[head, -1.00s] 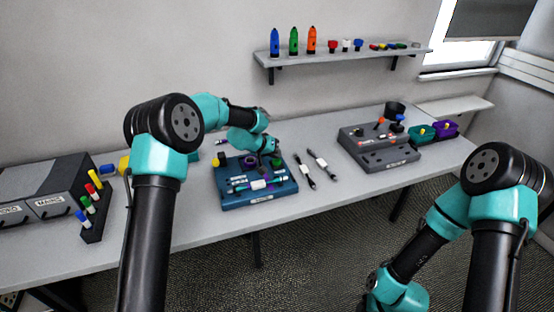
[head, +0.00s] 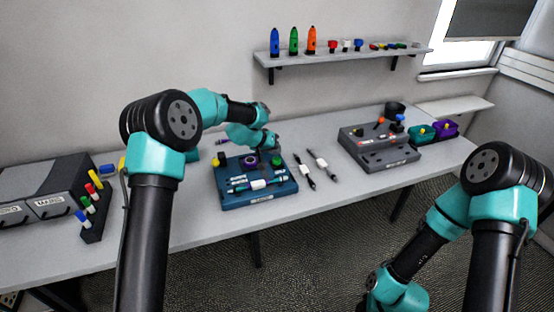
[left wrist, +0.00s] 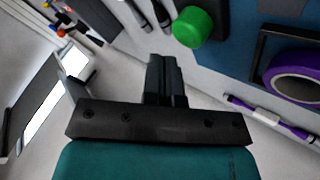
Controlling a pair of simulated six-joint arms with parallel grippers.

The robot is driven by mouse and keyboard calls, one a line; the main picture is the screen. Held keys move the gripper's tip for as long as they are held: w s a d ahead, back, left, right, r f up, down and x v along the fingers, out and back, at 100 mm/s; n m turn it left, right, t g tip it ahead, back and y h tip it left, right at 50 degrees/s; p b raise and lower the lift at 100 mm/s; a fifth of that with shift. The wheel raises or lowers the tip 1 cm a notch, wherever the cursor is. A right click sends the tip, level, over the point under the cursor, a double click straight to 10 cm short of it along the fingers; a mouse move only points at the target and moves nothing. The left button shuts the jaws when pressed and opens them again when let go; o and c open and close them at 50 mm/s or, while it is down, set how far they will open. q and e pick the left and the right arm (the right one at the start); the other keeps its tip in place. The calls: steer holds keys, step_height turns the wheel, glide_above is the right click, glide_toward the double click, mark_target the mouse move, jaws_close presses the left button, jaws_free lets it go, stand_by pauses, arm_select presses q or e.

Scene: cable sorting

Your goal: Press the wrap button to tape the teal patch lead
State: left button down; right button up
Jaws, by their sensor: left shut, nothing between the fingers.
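The teal patch lead (head: 240,190) with a white sleeve lies across the front of the blue taping board (head: 228,204). A purple tape roll (head: 250,161) stands behind it and also shows in the left wrist view (left wrist: 298,78). A round green button (head: 276,161) is at the board's back right; it is large in the left wrist view (left wrist: 193,27). My left gripper (head: 274,147) is just above and behind the green button. Its fingers (left wrist: 164,66) are shut and empty, apart from the button in the picture. My right gripper is out of view.
Two dark leads with white sleeves (head: 304,171) lie right of the board. A purple lead (head: 222,141) lies behind it. A grey fixture (head: 380,150) and coloured bins (head: 446,128) stand farther right. Marker pens (head: 90,195) stand at left.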

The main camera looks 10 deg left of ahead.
mark_target(276, 158)
arm_select(q)
step_height(276, 158, up, 6)
stand_by(0.9)
stand_by(0.6)
